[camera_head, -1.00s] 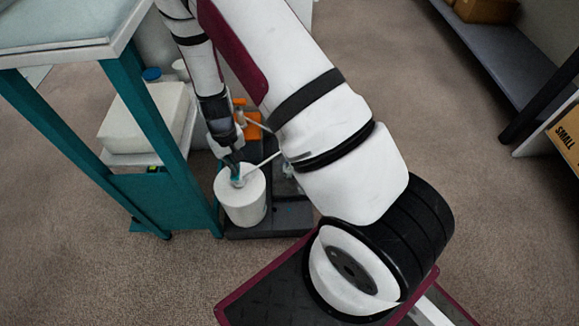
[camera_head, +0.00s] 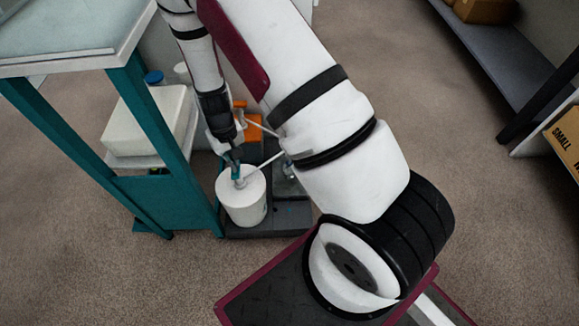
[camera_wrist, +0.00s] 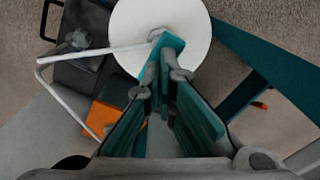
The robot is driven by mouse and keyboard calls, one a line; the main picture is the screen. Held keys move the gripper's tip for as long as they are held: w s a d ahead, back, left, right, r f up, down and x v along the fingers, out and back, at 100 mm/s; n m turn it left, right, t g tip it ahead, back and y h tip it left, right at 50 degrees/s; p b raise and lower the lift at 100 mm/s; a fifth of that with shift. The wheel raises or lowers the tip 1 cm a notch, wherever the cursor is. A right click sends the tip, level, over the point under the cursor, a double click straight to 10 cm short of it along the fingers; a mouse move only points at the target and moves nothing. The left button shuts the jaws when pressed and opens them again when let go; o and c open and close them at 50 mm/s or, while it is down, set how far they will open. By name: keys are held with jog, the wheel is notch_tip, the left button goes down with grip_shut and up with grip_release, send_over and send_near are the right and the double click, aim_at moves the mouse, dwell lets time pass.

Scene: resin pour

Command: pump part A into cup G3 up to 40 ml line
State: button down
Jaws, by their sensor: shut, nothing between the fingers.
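A white round pump container (camera_head: 243,205) stands at the front left of a dark base on the floor. Its white top also shows in the wrist view (camera_wrist: 188,22). A thin white spout (camera_head: 264,162) runs from the pump head to the right in the head view; in the wrist view the spout (camera_wrist: 100,51) runs left and bends down. My gripper (camera_head: 236,171) is shut and empty, pointing down, its tips at the pump head. Its teal fingers (camera_wrist: 168,58) cover part of the pump head, so contact is unclear. A clear vessel (camera_head: 285,182) sits right of the container, partly behind my arm; no label or level is readable.
An orange object (camera_head: 251,130) stands behind the container, with another thin white tube near it. A teal-legged table (camera_head: 133,103) is close on the left, with a white box (camera_head: 148,122) on its lower shelf. Open carpet (camera_head: 500,220) lies to the right.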

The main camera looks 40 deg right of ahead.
jog(key=shift+r, duration=0.1)
notch_tip(320, 180, up, 6)
jog(key=p, duration=0.4)
jog(key=shift+p, duration=0.3)
jog(key=s+a+r+y, duration=0.15)
jog(key=s+r, duration=0.25)
jog(key=r, duration=0.8)
jog(key=s+a+r, duration=0.2)
jog(key=s+r, duration=0.2)
jog(key=r, duration=0.9)
jog(key=s+d+r+h, duration=0.1)
jog(key=s+r, duration=0.3)
jog(key=s, duration=0.4)
jog(key=s+d+r+n, duration=0.1)
jog(key=s+r, duration=0.3)
jog(key=s, duration=0.4)
jog(key=s+d+r+h, duration=0.1)
jog(key=s+r, duration=0.3)
jog(key=s, duration=0.4)
notch_tip(320, 180, up, 30)
jog(key=t+p, duration=0.4)
jog(key=p, duration=2.4)
jog(key=shift+d+f+p, duration=0.25)
jog(key=shift+d+p, duration=0.1)
jog(key=shift+d, duration=0.05)
